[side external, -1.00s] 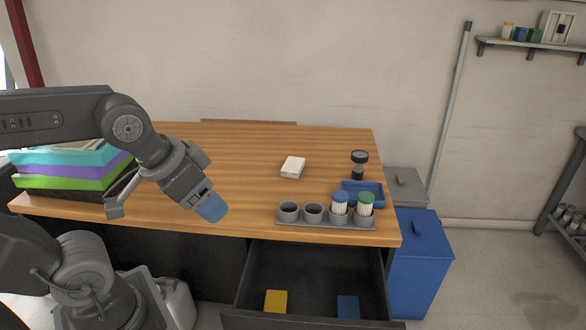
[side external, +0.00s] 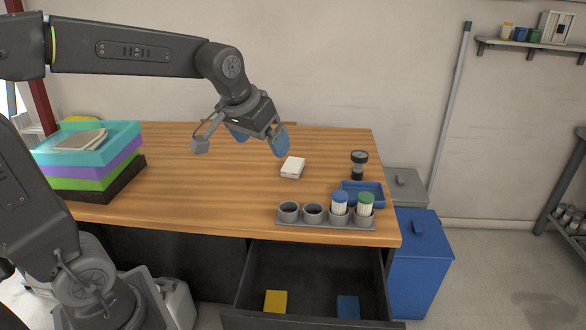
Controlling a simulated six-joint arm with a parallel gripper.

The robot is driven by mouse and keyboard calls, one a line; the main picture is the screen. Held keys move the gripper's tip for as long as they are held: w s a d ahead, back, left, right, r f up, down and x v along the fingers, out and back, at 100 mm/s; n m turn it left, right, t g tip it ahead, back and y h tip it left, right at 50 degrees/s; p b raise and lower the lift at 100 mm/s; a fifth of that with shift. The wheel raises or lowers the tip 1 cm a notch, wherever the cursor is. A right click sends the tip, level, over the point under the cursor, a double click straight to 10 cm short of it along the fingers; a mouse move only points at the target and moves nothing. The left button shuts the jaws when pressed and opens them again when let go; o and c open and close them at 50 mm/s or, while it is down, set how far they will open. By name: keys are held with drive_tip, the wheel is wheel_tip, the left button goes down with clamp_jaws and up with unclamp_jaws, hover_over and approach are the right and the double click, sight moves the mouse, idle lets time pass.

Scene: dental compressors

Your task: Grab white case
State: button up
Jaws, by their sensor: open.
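The white case (side external: 292,167) is a small white box lying on the wooden table (side external: 200,180), near the middle right. My gripper (side external: 260,139) is above the table, up and to the left of the case. Its two blue fingertips are spread apart, with nothing between them. The right fingertip is close to the case in the picture, but I cannot tell the height between them.
A grey holder (side external: 325,222) with two blue- and green-capped containers stands at the front edge, beside a blue tray (side external: 363,194) and a small dark gauge-like object (side external: 359,164). Stacked coloured trays (side external: 90,160) stand at left. An open drawer (side external: 315,275) holds yellow and blue items.

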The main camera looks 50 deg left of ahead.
drive_tip(key=w+a+f+n, duration=0.2)
drive_tip(key=w+a+f, duration=0.2)
drive_tip(key=w+a, duration=0.5)
drive_tip(key=n+g+y, duration=0.1)
drive_tip(key=n, duration=0.1)
approach(290, 170)
drive_tip(key=x, duration=0.3)
drive_tip(key=shift+w+d+f, duration=0.2)
drive_tip(key=shift+w, duration=0.2)
drive_tip(key=shift+s+a+x, duration=0.1)
drive_tip(key=shift+x, duration=0.95)
drive_tip(key=shift+s+a+x, duration=0.1)
drive_tip(key=shift+s+x, duration=0.05)
drive_tip(key=shift+x, duration=0.85)
drive_tip(key=shift+s+a+x, duration=0.1)
drive_tip(key=shift+x, duration=0.95)
drive_tip(key=shift+c, duration=0.4)
drive_tip(key=c, duration=0.9)
drive_tip(key=shift+c, duration=0.2)
drive_tip(key=shift+r, duration=0.1)
